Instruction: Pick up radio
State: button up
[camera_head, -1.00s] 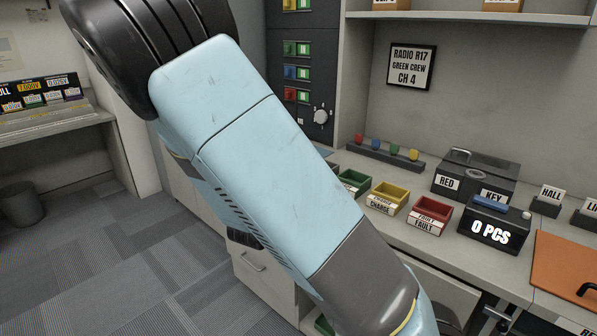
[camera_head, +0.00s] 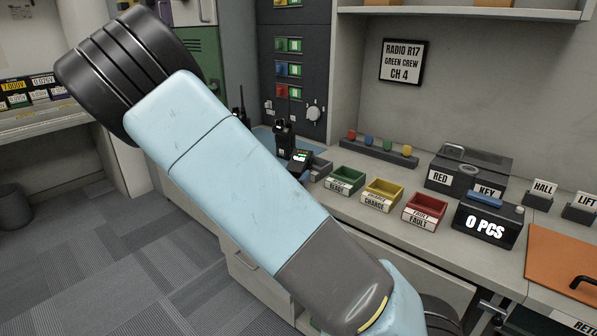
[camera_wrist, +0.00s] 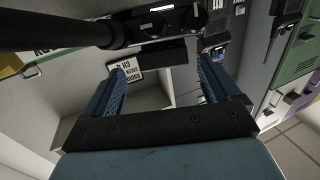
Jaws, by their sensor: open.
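A black radio (camera_head: 284,138) with an upright antenna stands at the back of the counter in the head view, beside a small unit with a lit screen (camera_head: 300,157). My arm partly covers this area. My gripper (camera_wrist: 160,78) shows in the wrist view with its two blue fingers apart and nothing between them. A large dark shape with a thick rod and knobs (camera_wrist: 165,22) lies across the top of that view, beyond the fingers; I cannot tell whether it is the radio.
Green (camera_head: 346,178), yellow (camera_head: 382,190) and red (camera_head: 425,207) trays line the counter. A key box (camera_head: 468,172) and a counter display (camera_head: 487,224) stand to the right. A sign reading RADIO R17, GREEN CREW, CH 4 (camera_head: 403,62) hangs on the wall.

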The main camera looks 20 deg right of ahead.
aim_at(295, 168)
jog(key=shift+x, duration=2.6)
jog(key=shift+w+a, duration=0.15)
jog(key=shift+a, duration=0.1)
jog(key=shift+c, duration=0.4)
jog(key=c, duration=1.3)
jog(key=shift+o, duration=0.2)
